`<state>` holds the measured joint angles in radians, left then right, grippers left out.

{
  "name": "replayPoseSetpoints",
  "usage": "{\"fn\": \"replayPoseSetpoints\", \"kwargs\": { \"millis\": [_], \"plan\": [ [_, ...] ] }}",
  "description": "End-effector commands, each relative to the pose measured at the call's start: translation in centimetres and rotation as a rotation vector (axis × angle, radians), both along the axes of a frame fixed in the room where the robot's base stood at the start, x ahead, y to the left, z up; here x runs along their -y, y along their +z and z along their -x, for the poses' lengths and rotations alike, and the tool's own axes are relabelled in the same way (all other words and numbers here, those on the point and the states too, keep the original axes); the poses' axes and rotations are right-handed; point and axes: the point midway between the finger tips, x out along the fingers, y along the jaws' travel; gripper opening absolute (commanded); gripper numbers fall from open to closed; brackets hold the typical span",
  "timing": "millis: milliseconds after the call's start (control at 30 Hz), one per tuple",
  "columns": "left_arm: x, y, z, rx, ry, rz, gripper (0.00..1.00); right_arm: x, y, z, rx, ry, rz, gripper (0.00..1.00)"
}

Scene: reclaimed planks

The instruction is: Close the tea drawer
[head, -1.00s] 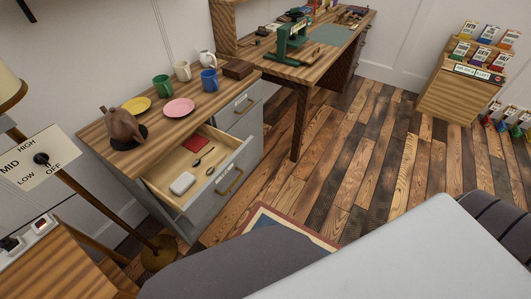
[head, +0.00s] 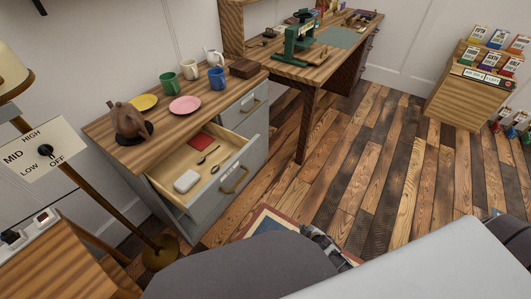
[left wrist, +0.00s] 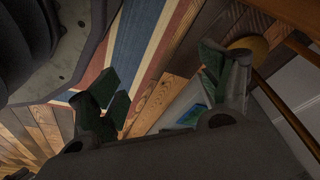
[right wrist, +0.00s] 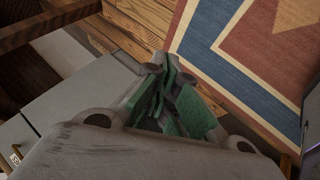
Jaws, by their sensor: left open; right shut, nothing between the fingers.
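The tea drawer (head: 206,205) is pulled out of the grey cabinet, with a brass handle (head: 235,181) on its front. Inside lie a white box (head: 187,181), a red packet (head: 201,142), a spoon (head: 208,155) and a small dark item (head: 215,169). My right gripper (head: 318,238) is right of the drawer, apart from it, above the rug. In the right wrist view its green-padded fingers (right wrist: 167,95) are together and empty. My left gripper (left wrist: 163,88) shows only in the left wrist view, open and empty, with rug and floor beyond it.
On the cabinet top (head: 160,150) stand a brown teapot (head: 127,120), plates and several mugs. A floor lamp (head: 160,250) stands to the left. A workbench (head: 325,55) stands behind right. The plank floor (head: 370,170) right of the cabinet is clear.

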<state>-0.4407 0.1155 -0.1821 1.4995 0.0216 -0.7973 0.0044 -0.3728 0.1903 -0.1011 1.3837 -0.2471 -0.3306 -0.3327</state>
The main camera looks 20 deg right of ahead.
Motion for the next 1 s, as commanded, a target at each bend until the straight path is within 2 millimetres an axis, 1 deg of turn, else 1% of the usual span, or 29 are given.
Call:
{"fn": "replayPoseSetpoints", "kwargs": {
  "millis": [33,167,200,267,300,367,500,600,733,900,1000],
  "plan": [
    [0.3,0.3,-0.3,0.005,-0.001,0.005,0.79,0.7,0.8,-1.4,0.043,0.045,0.043,0.0],
    [1.1,1.9,-1.3,0.014,-0.003,0.016,0.79,2.2,4.1,-5.1,0.175,0.196,0.193,0.0],
    [1.3,2.4,-1.6,0.016,-0.004,0.019,0.79,2.6,5.3,-6.3,0.217,0.246,0.246,0.0],
    [1.6,3.3,-1.9,0.018,-0.005,0.024,0.79,3.0,7.1,-7.8,0.279,0.32,0.327,0.0],
    [1.9,3.9,-2.1,0.021,-0.007,0.028,0.79,3.3,8.4,-8.8,0.32,0.368,0.385,0.0],
    [2.2,4.8,-2.5,0.025,-0.008,0.033,0.79,3.6,10.2,-10.1,0.378,0.44,0.472,0.0],
    [2.9,7.0,-3.0,0.032,-0.012,0.048,0.79,3.8,14.6,-12.7,0.511,0.603,0.685,0.0],
    [3.4,8.7,-3.3,0.039,-0.016,0.058,0.79,3.6,17.7,-14.0,0.6,0.715,0.845,0.0],
    [3.9,10.9,-3.4,0.046,-0.02,0.069,0.79,2.9,21.4,-15.2,0.709,0.856,1.063,0.0],
    [4.5,13.8,-3.3,0.055,-0.028,0.085,0.79,1.5,25.7,-15.7,0.839,1.032,1.362,0.0],
    [4.7,15.6,-3.1,0.063,-0.032,0.094,0.79,0.5,27.8,-15.6,0.91,1.13,1.543,0.0]
  ]
}}
